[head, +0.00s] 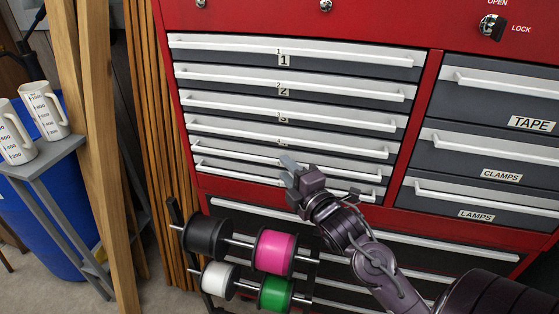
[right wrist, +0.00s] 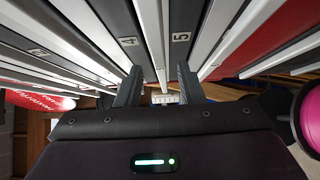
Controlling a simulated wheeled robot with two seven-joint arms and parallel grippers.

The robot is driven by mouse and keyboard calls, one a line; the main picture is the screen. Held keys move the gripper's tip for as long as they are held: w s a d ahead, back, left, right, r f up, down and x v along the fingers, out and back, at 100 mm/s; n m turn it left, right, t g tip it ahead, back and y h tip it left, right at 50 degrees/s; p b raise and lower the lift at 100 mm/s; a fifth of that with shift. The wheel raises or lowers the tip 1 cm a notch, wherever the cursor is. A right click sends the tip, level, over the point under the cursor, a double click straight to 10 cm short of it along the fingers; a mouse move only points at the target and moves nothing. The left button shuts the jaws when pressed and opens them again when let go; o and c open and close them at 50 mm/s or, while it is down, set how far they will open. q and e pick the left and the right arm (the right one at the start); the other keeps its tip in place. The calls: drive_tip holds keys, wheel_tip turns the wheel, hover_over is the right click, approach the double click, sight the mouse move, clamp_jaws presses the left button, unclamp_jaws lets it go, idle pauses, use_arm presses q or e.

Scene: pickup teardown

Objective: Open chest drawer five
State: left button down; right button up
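The red tool chest has a left column of grey drawers with long white bar handles. Drawer five's white handle (head: 235,154) is low in that column, and the drawer looks closed. My right gripper (head: 290,168) is at the handle's middle and hides the number there in the head view. In the right wrist view, my right gripper (right wrist: 159,86) is open, with its two dark fingers apart. The handle of drawer five (right wrist: 152,40) runs between the fingers, left of the "5" label (right wrist: 180,37). I cannot tell whether either finger touches it. My left gripper is out of view.
Drawers labelled TAPE (head: 531,123), CLAMPS (head: 501,175) and LAMPS (head: 476,215) are on the right. A rack with coloured spools (head: 275,251) stands in front of the lower drawers, close to my right arm. Wooden planks (head: 100,130) and a stand with jugs (head: 42,108) are at left.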

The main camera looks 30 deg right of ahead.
sight(281, 165)
drive_tip(key=shift+w+d, duration=0.15)
drive_tip(key=shift+w, duration=1.9)
drive_tip(key=shift+c, duration=0.3)
clamp_jaws()
